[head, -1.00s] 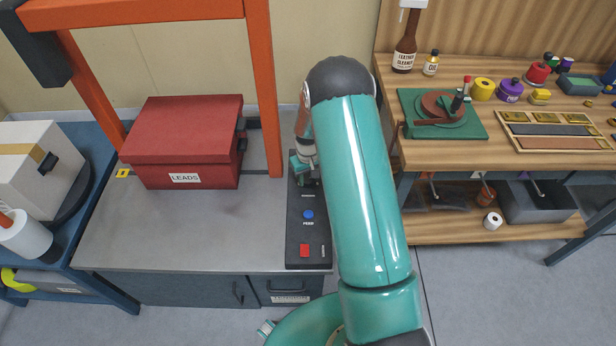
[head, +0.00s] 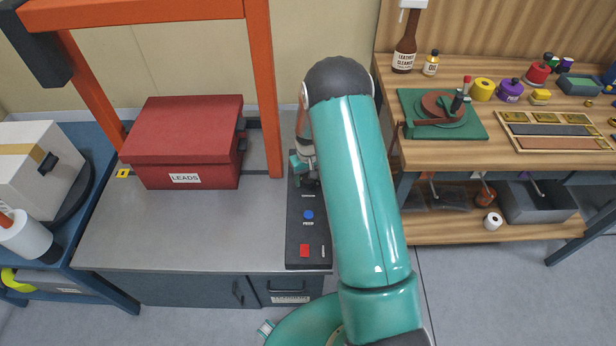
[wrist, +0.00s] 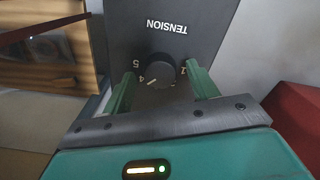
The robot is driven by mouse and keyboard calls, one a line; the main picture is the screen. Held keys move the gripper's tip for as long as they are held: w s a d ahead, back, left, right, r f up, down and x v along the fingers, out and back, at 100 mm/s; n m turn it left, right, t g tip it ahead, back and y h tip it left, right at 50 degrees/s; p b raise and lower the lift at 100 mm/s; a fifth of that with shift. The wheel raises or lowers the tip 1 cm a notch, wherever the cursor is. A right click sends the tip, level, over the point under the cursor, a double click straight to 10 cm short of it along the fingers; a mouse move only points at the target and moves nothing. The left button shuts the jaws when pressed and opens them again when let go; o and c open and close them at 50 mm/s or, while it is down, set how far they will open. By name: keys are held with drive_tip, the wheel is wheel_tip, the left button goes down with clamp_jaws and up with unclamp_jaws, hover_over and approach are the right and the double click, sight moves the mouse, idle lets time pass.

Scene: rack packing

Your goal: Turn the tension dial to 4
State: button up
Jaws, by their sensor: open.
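The black tension dial (wrist: 157,72) sits on a dark panel (wrist: 205,20) lettered TENSION, upside down in the wrist view. A 5 and a 4 show on the dial's left and a 1 on its right; the other numbers are hidden or unclear. The dial's white mark points to the lower left, close to the 4; I cannot tell whether it lines up exactly. My gripper (wrist: 160,74) is open, with one green finger on each side of the dial. Finger contact is unclear. In the head view my gripper (head: 304,171) is at the panel's far end, hiding the dial.
The panel also carries a blue button (head: 308,215) and a red button (head: 304,250). A red LEADS box (head: 185,150) stands to the left on the grey bench top (head: 160,225), beside an orange frame post (head: 264,100). A wooden workbench (head: 440,155) is on the right.

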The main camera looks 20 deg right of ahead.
wheel_tip(320, 180, up, 14)
idle(0.6)
wheel_tip(320, 180, up, 9)
drive_tip(key=t, duration=0.1)
hover_over(308, 180)
drive_tip(key=s+a, duration=0.3)
drive_tip(key=s+a+r+t, duration=0.2)
drive_tip(key=s+a+r, duration=0.2)
drive_tip(key=s+r, duration=0.45)
drive_tip(key=s+a+r+t, duration=0.1)
drive_tip(key=s+r, duration=0.3)
drive_tip(key=s, duration=0.5)
drive_tip(key=s+a+r+t, duration=0.1)
drive_tip(key=s+a+r, duration=0.2)
drive_tip(key=s, duration=0.6)
wheel_tip(308, 180, up, 2)
drive_tip(key=shift+a+t, duration=0.3)
drive_tip(key=shift+a, duration=0.1)
drive_tip(key=shift+w, duration=0.1)
